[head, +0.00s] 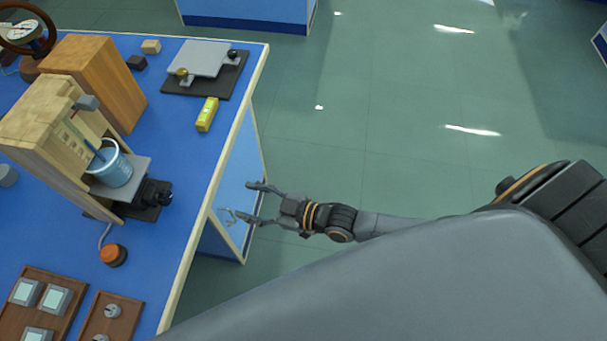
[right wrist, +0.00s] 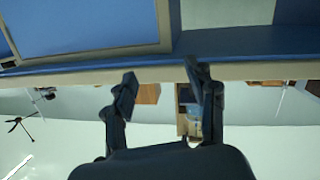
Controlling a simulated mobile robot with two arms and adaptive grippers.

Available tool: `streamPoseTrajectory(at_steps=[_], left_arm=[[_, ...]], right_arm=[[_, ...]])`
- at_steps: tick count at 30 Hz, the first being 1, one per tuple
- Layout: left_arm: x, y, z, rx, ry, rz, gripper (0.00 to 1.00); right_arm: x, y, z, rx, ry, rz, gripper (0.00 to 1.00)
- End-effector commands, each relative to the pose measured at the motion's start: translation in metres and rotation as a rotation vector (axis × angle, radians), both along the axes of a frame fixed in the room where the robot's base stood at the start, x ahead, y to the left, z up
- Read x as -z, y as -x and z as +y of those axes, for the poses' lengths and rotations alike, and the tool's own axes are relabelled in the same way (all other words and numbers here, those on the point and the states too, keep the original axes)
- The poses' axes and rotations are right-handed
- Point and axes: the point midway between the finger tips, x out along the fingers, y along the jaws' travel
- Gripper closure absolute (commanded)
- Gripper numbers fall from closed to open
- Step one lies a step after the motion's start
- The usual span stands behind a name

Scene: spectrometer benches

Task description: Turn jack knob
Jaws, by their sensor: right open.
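A lab jack with a grey top plate (head: 130,178) stands on the blue bench at the left in the head view. Its black knob (head: 164,198) sticks out on the right side, toward the bench edge. A blue beaker (head: 113,168) stands on the plate, partly inside a wooden housing. My right gripper (head: 240,202) is open and empty, off the bench's right edge, to the right of the knob and apart from it. The right wrist view shows its two spread fingers (right wrist: 160,82) with nothing between them. My left gripper is not in view.
A second low device with a grey plate (head: 202,58) and a yellow level (head: 207,115) lie further back on the bench. An orange button (head: 113,255) and wooden panels (head: 110,320) are nearer. The bench edge (head: 215,185) lies between gripper and knob; open floor is right.

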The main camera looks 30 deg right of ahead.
Motion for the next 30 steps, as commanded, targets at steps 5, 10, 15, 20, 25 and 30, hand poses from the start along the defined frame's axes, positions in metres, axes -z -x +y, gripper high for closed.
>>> streamPoseTrajectory(at_steps=[5, 10, 15, 20, 25, 30], left_arm=[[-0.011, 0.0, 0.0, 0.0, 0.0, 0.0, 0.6], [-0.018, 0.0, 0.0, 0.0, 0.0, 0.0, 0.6], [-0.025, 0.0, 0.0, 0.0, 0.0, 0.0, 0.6], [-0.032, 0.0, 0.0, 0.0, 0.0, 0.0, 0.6], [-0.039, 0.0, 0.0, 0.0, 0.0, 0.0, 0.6], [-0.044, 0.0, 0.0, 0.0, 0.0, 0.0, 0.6]], right_arm=[[0.027, -0.009, -0.019, 0.061, 0.052, 0.059, 0.44], [0.056, -0.012, -0.038, 0.117, 0.1, 0.118, 0.44], [0.083, -0.011, -0.058, 0.173, 0.144, 0.183, 0.44], [0.109, -0.005, -0.076, 0.223, 0.183, 0.249, 0.44], [0.135, 0.005, -0.094, 0.272, 0.22, 0.319, 0.44], [0.156, 0.018, -0.109, 0.313, 0.25, 0.383, 0.44]])
